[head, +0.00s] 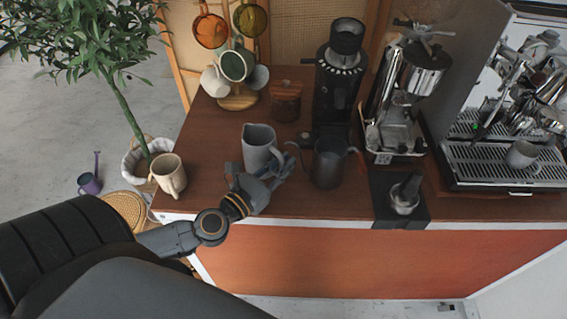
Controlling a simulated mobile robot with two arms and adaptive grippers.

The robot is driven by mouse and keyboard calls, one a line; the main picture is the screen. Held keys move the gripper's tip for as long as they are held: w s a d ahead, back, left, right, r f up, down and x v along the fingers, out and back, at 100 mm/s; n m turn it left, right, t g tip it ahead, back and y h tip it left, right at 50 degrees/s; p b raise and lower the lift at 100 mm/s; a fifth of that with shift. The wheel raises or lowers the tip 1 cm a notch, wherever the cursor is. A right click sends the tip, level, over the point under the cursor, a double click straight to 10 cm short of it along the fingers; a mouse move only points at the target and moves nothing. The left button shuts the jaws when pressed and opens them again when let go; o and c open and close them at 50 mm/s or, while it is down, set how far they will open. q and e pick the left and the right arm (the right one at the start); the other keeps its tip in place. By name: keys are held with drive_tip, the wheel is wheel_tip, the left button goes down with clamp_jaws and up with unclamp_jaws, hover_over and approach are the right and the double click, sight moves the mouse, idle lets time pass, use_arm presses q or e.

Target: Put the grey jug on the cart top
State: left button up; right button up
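The grey jug (259,146) is light grey, with its handle towards the right. It looks upright near the front left of the dark wooden cart top (205,190). My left gripper (260,169) comes in from the front left, low at the jug's near side. Its fingers are spread, one to each side of the jug's lower part, and appear apart from it. The gripper hides the jug's base, so I cannot tell for sure whether the base touches the wood. My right gripper is not in view.
A dark jug (328,163) stands close on the right. A cream jug (168,174) stands at the left edge. A grinder (338,85), a wooden-lidded jar (286,101) and a mug rack (238,99) are behind. A tamper (405,193) and coffee machines are on the right.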

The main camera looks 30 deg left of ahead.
use_arm(q)
drive_tip(key=shift+o, duration=0.8)
drive_tip(key=shift+s, duration=0.1)
drive_tip(key=shift+s+r, duration=0.1)
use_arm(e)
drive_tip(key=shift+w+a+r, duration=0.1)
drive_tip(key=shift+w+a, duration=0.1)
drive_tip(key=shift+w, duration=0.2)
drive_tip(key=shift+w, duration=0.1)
